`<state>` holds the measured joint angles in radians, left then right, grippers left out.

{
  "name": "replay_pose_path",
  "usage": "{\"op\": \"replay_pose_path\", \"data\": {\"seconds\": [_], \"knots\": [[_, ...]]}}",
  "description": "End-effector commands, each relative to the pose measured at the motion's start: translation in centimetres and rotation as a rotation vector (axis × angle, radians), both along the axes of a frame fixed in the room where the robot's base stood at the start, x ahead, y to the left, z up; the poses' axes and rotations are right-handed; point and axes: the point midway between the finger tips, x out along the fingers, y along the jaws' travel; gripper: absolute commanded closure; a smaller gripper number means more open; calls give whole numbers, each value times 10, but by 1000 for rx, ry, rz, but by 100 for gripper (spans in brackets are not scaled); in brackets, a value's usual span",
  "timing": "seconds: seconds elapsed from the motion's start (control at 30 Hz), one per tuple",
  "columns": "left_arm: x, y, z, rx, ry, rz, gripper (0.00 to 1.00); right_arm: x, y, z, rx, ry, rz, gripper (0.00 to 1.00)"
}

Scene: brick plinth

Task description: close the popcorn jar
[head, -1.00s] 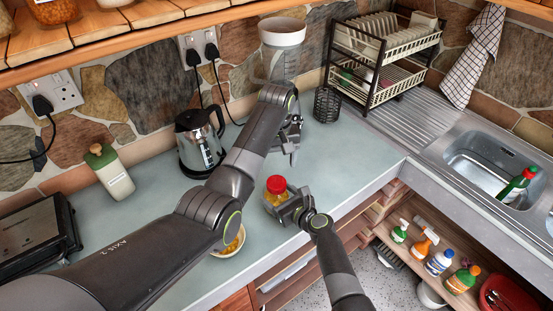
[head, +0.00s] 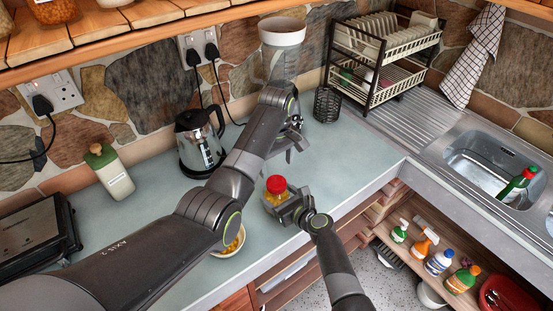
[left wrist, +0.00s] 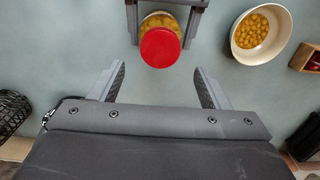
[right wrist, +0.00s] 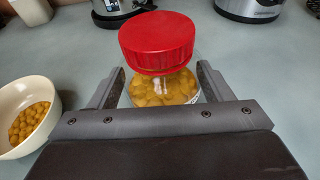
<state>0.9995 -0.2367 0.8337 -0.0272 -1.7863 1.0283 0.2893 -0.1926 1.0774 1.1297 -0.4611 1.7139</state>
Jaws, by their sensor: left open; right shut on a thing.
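The popcorn jar (head: 271,203) is clear, holds yellow kernels and stands upright near the counter's front edge. Its red lid (head: 276,185) sits on top; I cannot tell how tightly it is on. My right gripper (head: 290,208) is shut around the jar body below the lid, as the right wrist view shows with the jar (right wrist: 160,90) and lid (right wrist: 157,42). My left gripper (head: 294,153) is open and empty, above and behind the jar. In the left wrist view the lid (left wrist: 160,47) lies just beyond its open fingers (left wrist: 159,76).
A bowl of kernels (head: 240,247) stands left of the jar, partly behind my left arm. A kettle (head: 200,140), blender (head: 282,55) and wire cup (head: 327,104) stand further back. The counter right of the jar is clear up to the sink (head: 490,165).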

Motion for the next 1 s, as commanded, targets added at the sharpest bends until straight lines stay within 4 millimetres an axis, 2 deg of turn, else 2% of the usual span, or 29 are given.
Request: {"op": "replay_pose_path", "data": {"seconds": [0.2, 0.4, 0.6, 0.87, 1.0], "knots": [[-1, 0, -37, 1, 5, -1, 30, 0, 0, 0, 0, 2, 1, 91], [-1, 0, -60, 1, 3, -1, 30, 0, 0, 0, 0, 2, 1, 91], [0, 0, -68, 1, 1, -1, 30, 0, 0, 0, 0, 2, 1, 91], [0, 0, -69, 0, 0, -1, 30, 0, 0, 0, 0, 2, 1, 91], [0, 0, -69, 0, 0, -1, 47, 0, 0, 0, 1, 1, 1, 91]]}}
